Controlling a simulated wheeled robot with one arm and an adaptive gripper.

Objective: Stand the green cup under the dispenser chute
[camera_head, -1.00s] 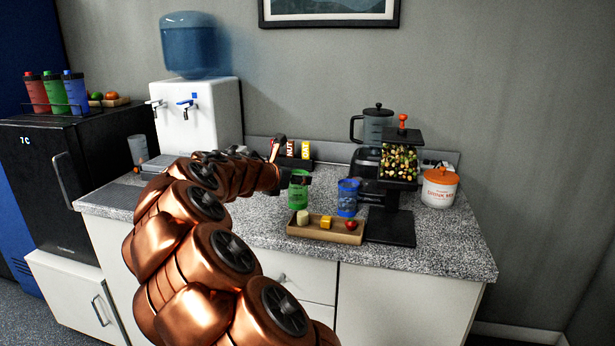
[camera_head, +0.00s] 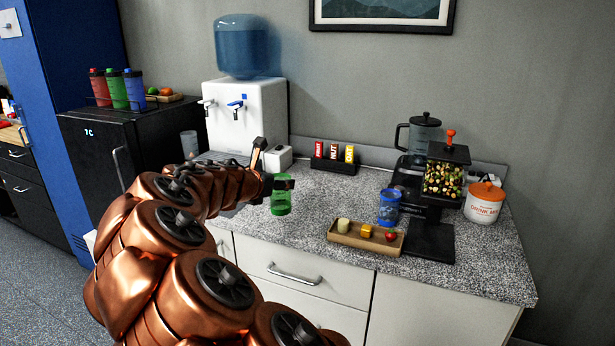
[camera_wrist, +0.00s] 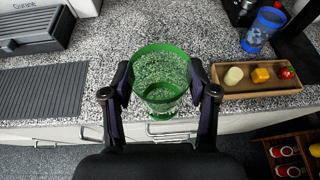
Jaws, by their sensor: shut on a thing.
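The green cup (camera_head: 281,204) is see-through and upright. It also shows in the wrist view (camera_wrist: 162,62), between the two fingers of my gripper (camera_wrist: 160,88), which is shut on it. In the head view my gripper (camera_head: 283,184) holds it at the counter's front side, left of the wooden tray; I cannot tell how far it is above the counter. The dispenser (camera_head: 446,178) stands at the right of the counter, with a clear hopper of mixed nuts, a red knob and a dark base plate (camera_head: 430,243). Its chute is not clearly seen. No cup stands on the base plate.
A blue cup (camera_head: 389,207) stands just left of the dispenser, behind the wooden tray (camera_head: 345,240) with small food pieces. An orange-lidded jar (camera_head: 484,203) is to the right and a coffee maker (camera_head: 418,140) behind. The counter's middle (camera_head: 330,195) is clear.

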